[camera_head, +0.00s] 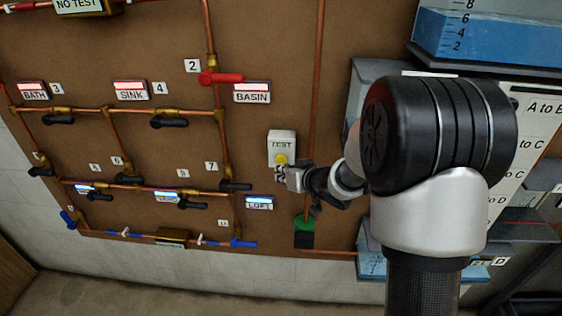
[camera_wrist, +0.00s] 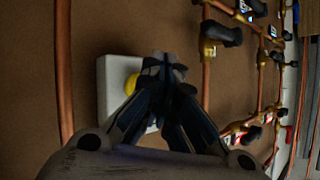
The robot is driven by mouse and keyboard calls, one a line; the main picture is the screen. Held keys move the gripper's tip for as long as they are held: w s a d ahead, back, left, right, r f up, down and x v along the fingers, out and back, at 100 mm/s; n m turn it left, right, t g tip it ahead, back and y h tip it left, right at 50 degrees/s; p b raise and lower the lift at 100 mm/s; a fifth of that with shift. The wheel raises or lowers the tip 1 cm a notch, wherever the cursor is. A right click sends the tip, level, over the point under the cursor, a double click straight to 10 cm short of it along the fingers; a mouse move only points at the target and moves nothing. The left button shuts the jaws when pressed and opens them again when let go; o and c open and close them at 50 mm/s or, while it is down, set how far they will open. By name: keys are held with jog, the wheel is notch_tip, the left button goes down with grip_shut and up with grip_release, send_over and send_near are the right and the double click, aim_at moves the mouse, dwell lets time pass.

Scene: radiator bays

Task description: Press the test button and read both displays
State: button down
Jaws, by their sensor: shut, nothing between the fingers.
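The white test box (camera_head: 282,138) is on the brown board, with "TEST" on it and a yellow button (camera_head: 281,158) at its lower part. My gripper (camera_head: 283,174) is shut and empty, its tips just below the button in the head view. In the wrist view the shut fingertips (camera_wrist: 165,68) are in front of the white box (camera_wrist: 108,110), right beside the yellow button (camera_wrist: 131,84) and partly over it. I cannot tell whether they touch it. One display (camera_head: 79,4) at the top left reads "NO TEST". I cannot make out a second display reading.
Copper pipes with valve handles cover the board, including a red lever (camera_head: 220,78) and a blue handle (camera_head: 243,243). BASIN (camera_head: 252,93) and LOFT (camera_head: 259,203) labels are near the test box. A green and black fitting (camera_head: 304,232) is below. A blue-filled gauge tank (camera_head: 487,38) stands upper right.

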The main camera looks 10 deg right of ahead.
jog(key=shift+w, duration=0.1)
jog(key=shift+w+d+p, duration=0.15)
jog(key=shift+w+p, duration=0.15)
jog(key=shift+p, duration=0.1)
jog(key=shift+w+d+p, duration=0.15)
jog(key=shift+w+p, duration=0.25)
jog(key=shift+w, duration=0.1)
dwell(0.8)
jog(key=shift+s, duration=0.1)
jog(key=shift+s+a, duration=0.3)
jog(key=shift+s, duration=0.5)
jog(key=s, duration=0.1)
jog(key=s+a+b, duration=0.1)
jog(key=s, duration=0.2)
jog(key=shift+s+a, duration=0.3)
jog(key=shift+s, duration=0.1)
dwell(0.4)
